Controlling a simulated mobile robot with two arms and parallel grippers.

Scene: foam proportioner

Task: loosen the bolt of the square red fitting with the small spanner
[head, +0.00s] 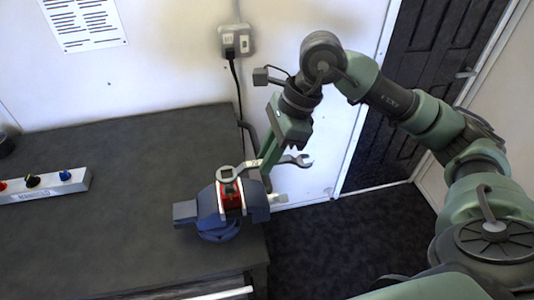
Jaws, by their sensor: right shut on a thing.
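The square red fitting (231,199) sits in the jaws of a blue vise (207,207) at the right edge of the dark workbench. The small spanner (285,161) is silver and lies roughly level above the vise. Its ring end (226,174) is over the red fitting, and its open end points right. My right gripper (267,167) points down and is shut on the spanner's shank. The bolt is hidden, and I cannot tell whether the ring is seated on it. My left gripper is not in view.
The dark workbench (110,190) is mostly bare. A pale panel with coloured knobs (45,187) lies at its left. A wall socket (236,41) with a black cable is behind the vise. A dark door (430,60) stands at the right, with open floor before it.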

